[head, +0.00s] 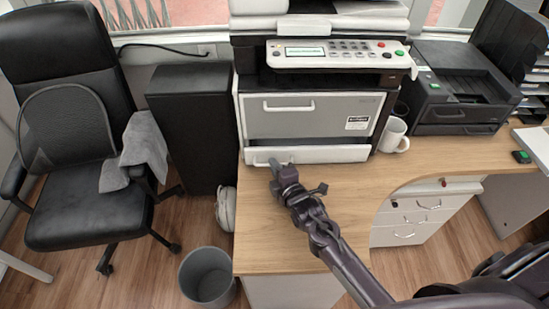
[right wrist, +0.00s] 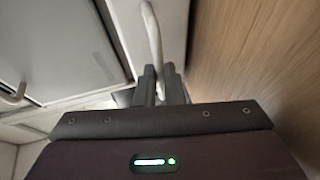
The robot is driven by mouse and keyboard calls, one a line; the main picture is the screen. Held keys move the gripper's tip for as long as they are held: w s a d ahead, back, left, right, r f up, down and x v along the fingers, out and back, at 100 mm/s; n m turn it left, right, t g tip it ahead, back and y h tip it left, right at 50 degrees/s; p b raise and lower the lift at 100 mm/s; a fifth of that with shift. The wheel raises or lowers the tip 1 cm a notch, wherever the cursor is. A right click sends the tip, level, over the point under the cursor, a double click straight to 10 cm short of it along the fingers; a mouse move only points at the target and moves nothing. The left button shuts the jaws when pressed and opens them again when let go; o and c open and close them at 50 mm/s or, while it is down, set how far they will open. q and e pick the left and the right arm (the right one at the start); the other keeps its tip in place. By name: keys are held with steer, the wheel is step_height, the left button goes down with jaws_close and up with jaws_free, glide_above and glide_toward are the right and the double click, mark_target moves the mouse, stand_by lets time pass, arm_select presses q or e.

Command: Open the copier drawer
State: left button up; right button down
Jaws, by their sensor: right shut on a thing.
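The copier (head: 310,100) stands at the back of the wooden desk. Its lower drawer (head: 325,154) is a low white front at desk level, with a white bar handle (head: 262,162) at its left part. My right gripper (head: 280,167) is at this handle. In the right wrist view the handle (right wrist: 153,35) runs down between the two dark fingers of my right gripper (right wrist: 160,75), which are shut on it. How far the drawer stands out is hard to tell. The larger grey front (head: 315,115) above, with its own handle, looks closed. My left gripper is out of view.
A white mug (head: 394,135) stands close to the copier's right side. A black printer (head: 462,88) is further right. A black chair (head: 80,130), a dark cabinet (head: 190,125) and a grey bin (head: 207,275) stand left of the desk. The desk top (head: 290,235) before the copier is clear.

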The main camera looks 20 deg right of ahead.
steer(key=s+a+p, duration=0.1)
steer(key=s+p, duration=0.1)
steer(key=s, duration=0.4)
steer(key=s+a+p, duration=0.2)
steer(key=s+p, duration=0.1)
steer(key=s, duration=0.3)
steer(key=s+a+p, duration=0.2)
steer(key=s, duration=0.5)
steer(key=shift+s+a+p, duration=0.1)
steer(key=shift+a+p, duration=0.15)
steer(key=shift+p, duration=0.05)
steer(key=shift+s+a, duration=0.25)
steer(key=shift+s, duration=0.5)
steer(key=c, duration=1.5)
jaws_free()
steer(key=shift+c, duration=0.2)
steer(key=b+v, duration=0.1)
steer(key=v, duration=0.7)
steer(key=shift+f, duration=0.1)
